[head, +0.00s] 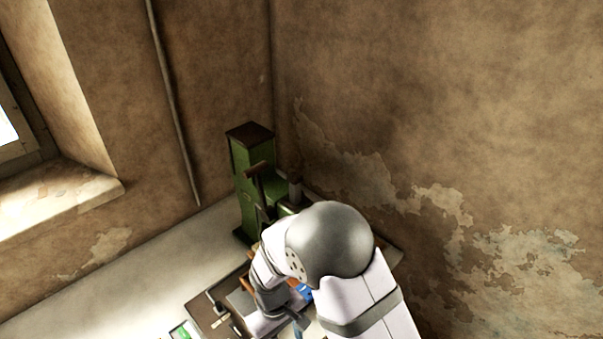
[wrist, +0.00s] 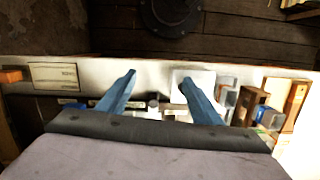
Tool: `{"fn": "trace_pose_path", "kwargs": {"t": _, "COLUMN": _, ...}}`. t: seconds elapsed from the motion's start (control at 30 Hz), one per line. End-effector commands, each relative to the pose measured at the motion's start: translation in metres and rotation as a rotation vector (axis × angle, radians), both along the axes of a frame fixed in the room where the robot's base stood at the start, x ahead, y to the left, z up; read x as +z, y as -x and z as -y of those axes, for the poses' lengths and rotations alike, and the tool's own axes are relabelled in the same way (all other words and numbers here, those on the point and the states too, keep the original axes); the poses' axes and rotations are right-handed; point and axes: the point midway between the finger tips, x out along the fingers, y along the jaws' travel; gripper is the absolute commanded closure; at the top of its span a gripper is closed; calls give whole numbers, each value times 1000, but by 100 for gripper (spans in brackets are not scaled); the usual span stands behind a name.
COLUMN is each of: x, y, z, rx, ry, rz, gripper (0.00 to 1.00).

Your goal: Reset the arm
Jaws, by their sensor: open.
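My gripper (wrist: 159,82) shows in the wrist view with its two blue-grey fingers spread apart. It is open, and nothing shows held between the fingers. In the head view my arm covers much of the lower middle, and the fingertips cannot be made out there. A green press (head: 250,185) with a dark top stands in the corner in the head view. Its lower right part is hidden behind my arm.
A dark round fixture (wrist: 171,14) lies beyond on dark boards. In the head view, walls close off the corner, with a window ledge (head: 60,200) at left.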

Motion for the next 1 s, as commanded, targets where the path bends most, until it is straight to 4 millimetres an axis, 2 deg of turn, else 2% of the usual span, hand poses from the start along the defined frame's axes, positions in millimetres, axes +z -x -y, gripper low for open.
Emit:
{"fn": "trace_pose_path", "kwargs": {"t": 0.1, "x": -2, "y": 33, "z": 24, "rx": -22, "ry": 56, "rz": -70, "gripper": 41}}
{"fn": "trace_pose_path", "kwargs": {"t": 0.23, "x": 16, "y": 68, "z": 54, "rx": -64, "ry": 103, "rz": -125, "gripper": 41}}
{"fn": "trace_pose_path", "kwargs": {"t": 0.5, "x": 61, "y": 95, "z": 114, "rx": -248, "ry": 90, "rz": -123, "gripper": 41}}
{"fn": "trace_pose_path", "kwargs": {"t": 0.67, "x": 85, "y": 92, "z": 145, "rx": -404, "ry": 36, "rz": -44, "gripper": 41}}
{"fn": "trace_pose_path", "kwargs": {"t": 0.9, "x": 118, "y": 58, "z": 181, "rx": -610, "ry": -39, "rz": 125, "gripper": 41}}
{"fn": "trace_pose_path", "kwargs": {"t": 1.0, "x": 123, "y": 54, "z": 191, "rx": -659, "ry": -45, "rz": 152, "gripper": 41}}
